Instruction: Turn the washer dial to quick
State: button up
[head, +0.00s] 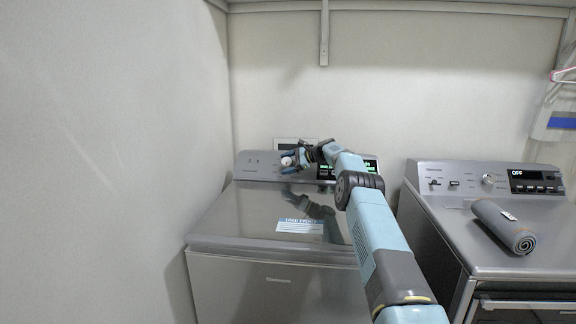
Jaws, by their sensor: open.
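The washer (235,217) is the grey top-load machine in the middle, with its lid closed and a raised control panel (254,165) at its back. The round light dial (287,161) is on that panel, left of its lit green display (369,164). My gripper (288,162) is open at the dial, with its fingers close around it or just in front of it. I cannot tell if they touch it. The fingers partly hide the dial, and its setting is too small to read. My arm covers part of the panel and display.
A second grey machine (440,207) stands at the right, its display reading OFF, with a rolled grey towel (505,226) on top. A label (300,226) lies on the washer lid. A wall is close on the left. A shelf bracket (324,35) hangs above.

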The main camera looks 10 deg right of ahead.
jog(key=shift+r, duration=0.1)
jog(key=shift+s+d+r, duration=0.1)
jog(key=shift+d+r, duration=0.1)
jog(key=shift+d, duration=0.3)
jog(key=v, duration=1.2)
jog(key=shift+s+d, duration=0.2)
jog(key=shift+s, duration=0.1)
